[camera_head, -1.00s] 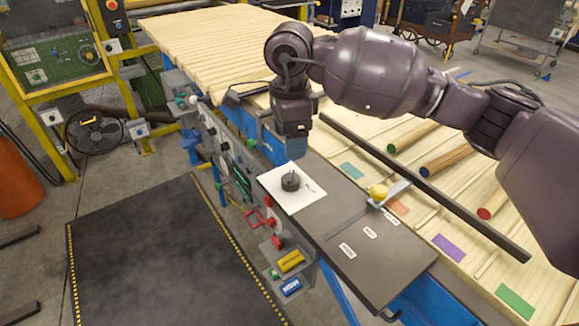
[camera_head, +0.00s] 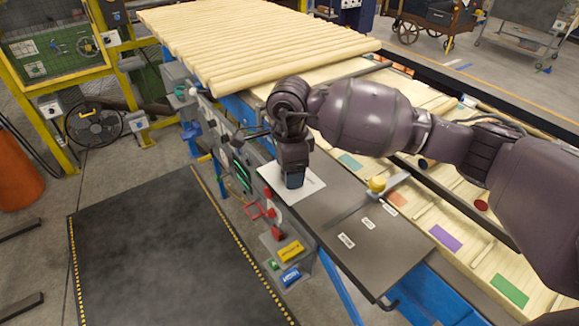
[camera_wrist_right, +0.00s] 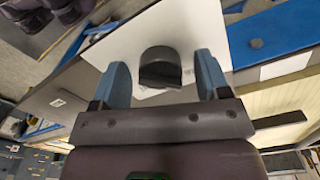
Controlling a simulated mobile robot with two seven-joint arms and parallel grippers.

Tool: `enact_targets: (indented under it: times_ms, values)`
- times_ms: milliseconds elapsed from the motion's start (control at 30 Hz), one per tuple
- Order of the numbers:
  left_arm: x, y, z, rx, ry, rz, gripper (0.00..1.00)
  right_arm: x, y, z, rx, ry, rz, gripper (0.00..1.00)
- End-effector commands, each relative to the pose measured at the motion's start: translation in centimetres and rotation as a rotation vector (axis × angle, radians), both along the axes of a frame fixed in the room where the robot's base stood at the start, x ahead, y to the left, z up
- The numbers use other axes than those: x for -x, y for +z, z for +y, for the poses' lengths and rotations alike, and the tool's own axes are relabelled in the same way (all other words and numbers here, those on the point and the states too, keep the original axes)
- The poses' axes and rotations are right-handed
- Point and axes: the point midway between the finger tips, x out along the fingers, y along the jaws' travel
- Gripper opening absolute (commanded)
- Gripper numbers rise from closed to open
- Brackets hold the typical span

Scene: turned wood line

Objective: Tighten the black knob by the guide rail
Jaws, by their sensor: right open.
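The black knob (camera_wrist_right: 160,65) shows in the right wrist view on a white plate (camera_wrist_right: 120,38). My right gripper (camera_wrist_right: 162,60) is open, with one blue finger on each side of the knob and a visible gap on both sides. In the head view my right gripper (camera_head: 294,182) points down over the white plate (camera_head: 308,180) and hides the knob. I cannot tell which part is the guide rail; a long dark bar (camera_head: 440,186) runs behind the dark table top (camera_head: 375,250). My left gripper is not in view.
A yellow knob (camera_head: 377,184) sits on a metal arm on the table top. Red handles (camera_head: 270,212) and a yellow block (camera_head: 291,251) are on the front side. Pale wooden rods (camera_head: 250,45) lie behind. The dark floor mat (camera_head: 160,260) is clear.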

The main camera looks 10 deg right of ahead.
Motion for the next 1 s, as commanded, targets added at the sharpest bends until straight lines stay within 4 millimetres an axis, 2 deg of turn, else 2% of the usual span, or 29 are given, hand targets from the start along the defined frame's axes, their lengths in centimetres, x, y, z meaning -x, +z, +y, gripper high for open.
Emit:
enact_targets:
  times_ms: [100, 400, 433, 767, 1000]
  values:
    - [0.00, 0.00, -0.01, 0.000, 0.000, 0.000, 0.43, 0.00, 0.00, 0.00, 0.000, 0.000, 0.000, 0.68]
    - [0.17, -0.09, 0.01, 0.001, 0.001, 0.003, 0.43, 0.00, 0.03, -0.01, 0.000, 0.000, 0.000, 0.22]
    - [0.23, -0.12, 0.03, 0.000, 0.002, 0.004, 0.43, 0.00, 0.03, -0.02, 0.000, 0.000, 0.000, 0.20]
    - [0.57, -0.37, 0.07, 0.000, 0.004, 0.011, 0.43, -0.03, 0.03, -0.05, 0.001, -0.055, 0.000, 0.20]
    - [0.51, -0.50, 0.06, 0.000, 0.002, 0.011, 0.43, -0.07, 0.06, -0.06, 0.002, -0.210, -0.001, 0.20]
